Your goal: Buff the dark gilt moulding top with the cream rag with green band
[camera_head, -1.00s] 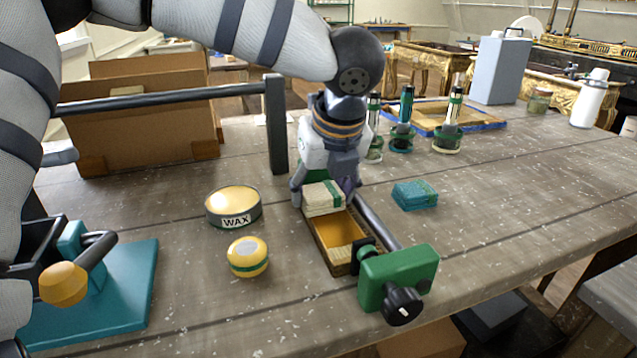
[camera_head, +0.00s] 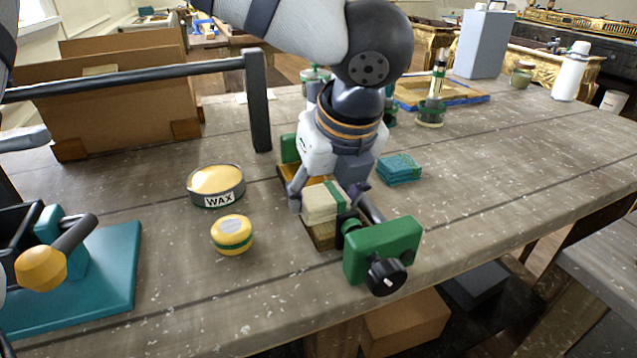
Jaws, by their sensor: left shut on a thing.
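The cream rag with the green band (camera_head: 321,204) is a folded pad held between the fingers of my left gripper (camera_head: 325,190). The rag is over the near part of the dark gilt moulding (camera_head: 323,236) and looks to rest on its top. The moulding's far part shows beside the gripper (camera_head: 288,172), golden on top with dark sides. My left gripper points down and hides the middle of the moulding. My right gripper is not in view.
The green clamp (camera_head: 383,249) with a black knob is at the moulding's near end. A wax tin (camera_head: 216,187) and a yellow round tin (camera_head: 232,234) stand left. A teal cloth stack (camera_head: 399,169) lies right. A dark rail (camera_head: 130,79) crosses the left.

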